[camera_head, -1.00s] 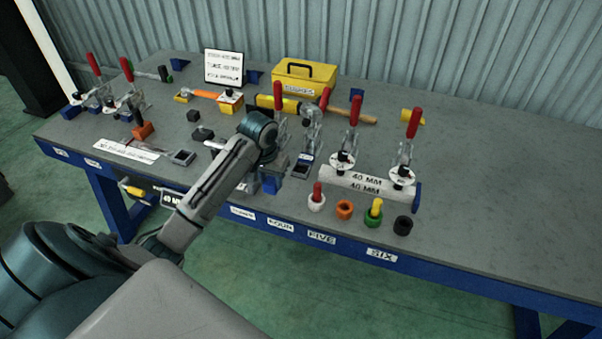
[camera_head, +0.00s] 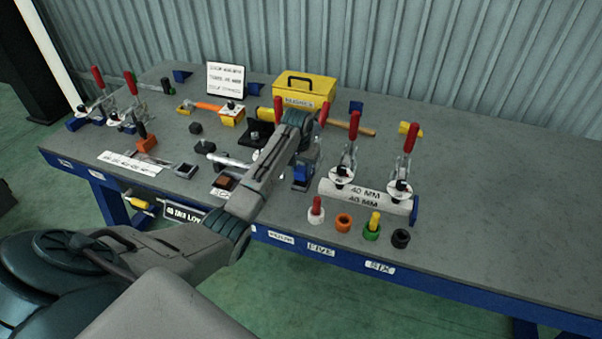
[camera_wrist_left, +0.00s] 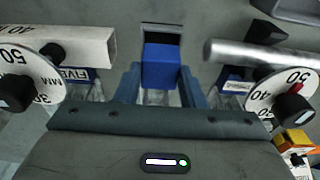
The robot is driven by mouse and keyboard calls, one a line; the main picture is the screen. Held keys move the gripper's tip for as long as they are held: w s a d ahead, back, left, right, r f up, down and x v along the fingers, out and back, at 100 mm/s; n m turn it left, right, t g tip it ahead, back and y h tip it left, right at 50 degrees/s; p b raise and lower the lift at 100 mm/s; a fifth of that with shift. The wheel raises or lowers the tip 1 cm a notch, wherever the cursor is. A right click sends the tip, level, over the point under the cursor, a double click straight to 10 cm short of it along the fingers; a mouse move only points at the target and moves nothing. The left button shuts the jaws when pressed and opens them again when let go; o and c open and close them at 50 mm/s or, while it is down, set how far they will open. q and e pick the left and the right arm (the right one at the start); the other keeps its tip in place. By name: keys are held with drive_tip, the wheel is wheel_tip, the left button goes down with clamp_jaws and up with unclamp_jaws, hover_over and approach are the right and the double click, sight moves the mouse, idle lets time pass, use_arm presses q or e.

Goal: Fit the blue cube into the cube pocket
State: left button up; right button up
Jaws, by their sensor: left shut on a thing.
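The blue cube (camera_wrist_left: 160,66) is between the two fingers of my left gripper (camera_wrist_left: 160,88) in the left wrist view. It also shows in the head view (camera_head: 302,173), below my left wrist. The gripper is shut on it. The cube pocket (camera_wrist_left: 161,32), a dark square recess with a pale rim, shows just beyond the cube in the left wrist view. The cube overlaps its near part. I cannot tell whether the cube is above the pocket or partly in it. My right gripper is not in view.
Toggle clamps with red handles (camera_head: 350,155) and a pale 40 MM bar (camera_head: 365,196) stand just right of the cube. Several coloured rings (camera_head: 344,222) lie near the front edge. A yellow toolbox (camera_head: 305,92) stands behind. The table's right side is clear.

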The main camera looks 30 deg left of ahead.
sight(301, 170)
use_arm(q)
wheel_tip(301, 170, down, 3)
drive_tip(key=shift+p, duration=0.65)
drive_tip(key=shift+f, duration=0.2)
drive_tip(key=o, duration=1)
drive_tip(key=shift+f, duration=0.1)
drive_tip(key=r, duration=0.4)
drive_tip(key=s+r+b, duration=0.1)
drive_tip(key=r, duration=0.3)
drive_tip(key=r+b, duration=0.1)
drive_tip(key=r, duration=0.3)
drive_tip(key=shift+s+d, duration=0.2)
drive_tip(key=shift+s, duration=0.2)
